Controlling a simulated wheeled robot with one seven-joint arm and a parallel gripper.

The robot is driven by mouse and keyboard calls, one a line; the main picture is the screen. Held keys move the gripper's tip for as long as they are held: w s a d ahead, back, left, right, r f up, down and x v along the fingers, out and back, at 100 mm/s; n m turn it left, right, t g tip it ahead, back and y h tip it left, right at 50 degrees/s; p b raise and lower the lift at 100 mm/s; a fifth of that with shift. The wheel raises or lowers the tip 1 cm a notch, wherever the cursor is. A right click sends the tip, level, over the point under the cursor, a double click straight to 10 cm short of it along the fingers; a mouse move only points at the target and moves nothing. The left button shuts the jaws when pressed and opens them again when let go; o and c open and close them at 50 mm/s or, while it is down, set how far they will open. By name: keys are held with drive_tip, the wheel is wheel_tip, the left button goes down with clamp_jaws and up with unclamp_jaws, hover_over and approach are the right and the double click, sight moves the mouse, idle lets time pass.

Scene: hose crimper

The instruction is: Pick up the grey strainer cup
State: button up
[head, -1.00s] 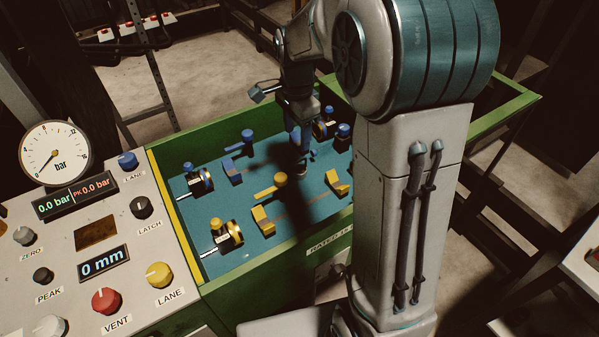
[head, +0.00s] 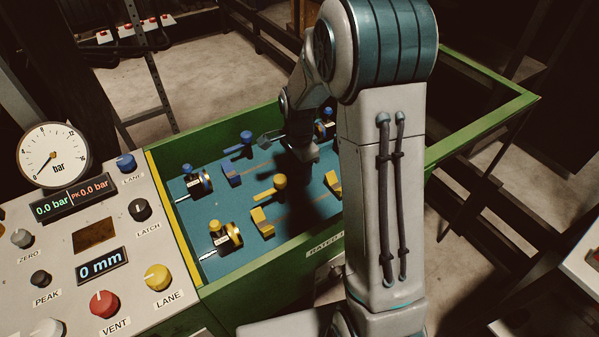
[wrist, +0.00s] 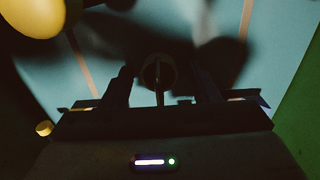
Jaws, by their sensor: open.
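My gripper (wrist: 162,78) is open and points down low over the blue-green bed, its two dark fingers spread apart. A small dark round thing (wrist: 158,70) with a thin upright bar shows between the fingers in the wrist view. It looks like the strainer cup, but it is in deep shadow and its grey colour cannot be made out. I cannot tell whether the fingers touch it. In the head view my arm and its shadow cover this spot, and the cup cannot be made out there.
The green-walled bed (head: 260,262) holds yellow clamp parts (head: 262,222) and blue clamp parts (head: 232,174) near my gripper. A large yellow knob (wrist: 32,15) is close at the upper left in the wrist view. The control panel (head: 60,240) stands left.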

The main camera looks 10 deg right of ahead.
drive_tip(key=shift+c, duration=0.3)
drive_tip(key=c, duration=0.9)
drive_tip(key=shift+o, duration=0.2)
drive_tip(key=shift+r, duration=0.15)
